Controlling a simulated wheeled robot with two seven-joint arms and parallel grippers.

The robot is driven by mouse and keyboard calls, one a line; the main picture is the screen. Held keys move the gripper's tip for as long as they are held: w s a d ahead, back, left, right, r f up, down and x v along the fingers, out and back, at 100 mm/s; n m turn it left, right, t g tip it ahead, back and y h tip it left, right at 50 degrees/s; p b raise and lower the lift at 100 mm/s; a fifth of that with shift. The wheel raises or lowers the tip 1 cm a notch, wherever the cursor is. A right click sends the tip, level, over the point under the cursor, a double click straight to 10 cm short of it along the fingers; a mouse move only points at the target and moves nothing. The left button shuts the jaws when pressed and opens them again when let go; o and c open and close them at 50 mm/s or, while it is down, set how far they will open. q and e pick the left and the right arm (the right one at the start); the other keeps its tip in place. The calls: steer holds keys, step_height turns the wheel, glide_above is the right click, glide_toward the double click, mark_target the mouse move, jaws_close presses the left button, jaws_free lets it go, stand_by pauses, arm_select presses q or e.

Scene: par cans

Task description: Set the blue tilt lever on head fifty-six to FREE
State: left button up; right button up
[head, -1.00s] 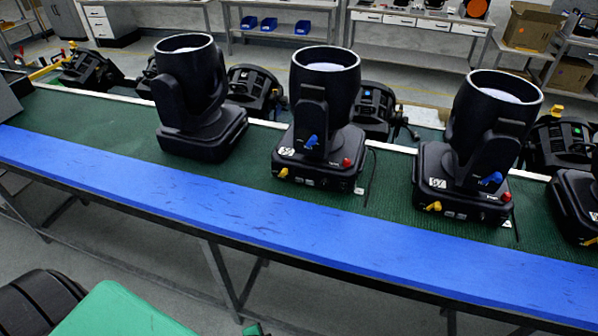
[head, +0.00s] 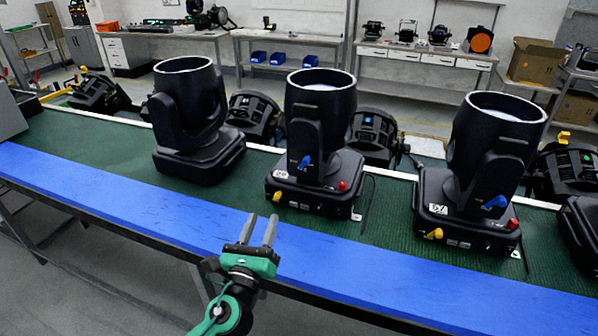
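The middle black moving head (head: 318,180) stands on the green mat. Its small white number label (head: 280,174) is too small to read surely. Its blue tilt lever (head: 306,162) sits low on the yoke arm's front and looks roughly upright; its FREE marking cannot be read. The right-hand head (head: 468,205), whose label looks like 57, has a blue lever (head: 494,202) leaning to the right. My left gripper (head: 259,228) is open and empty over the blue front strip, below and left of the middle head, apart from it. My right gripper is out of view.
Each of these two heads has a red knob (head: 343,186) and a yellow lever (head: 277,196) on its base. Another head (head: 197,140) stands left. More fixtures line the back of the mat. The blue strip (head: 130,200) is clear along the front.

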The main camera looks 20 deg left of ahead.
arm_select(q)
steer(key=w+d+r+m+h, duration=0.1)
steer(key=d+r+m+h, duration=0.2)
steer(key=m, duration=0.4)
steer(key=h+p, duration=0.1)
steer(key=p, duration=0.4)
glide_toward(305, 164)
steer(key=shift+m+t, duration=0.3)
steer(key=shift+t, duration=0.1)
steer(key=x, duration=0.7)
steer(key=shift+w+f, duration=0.15)
steer(key=shift+w, duration=0.15)
steer(key=shift+w+d, duration=0.1)
steer(key=shift+w, duration=0.4)
jaws_close()
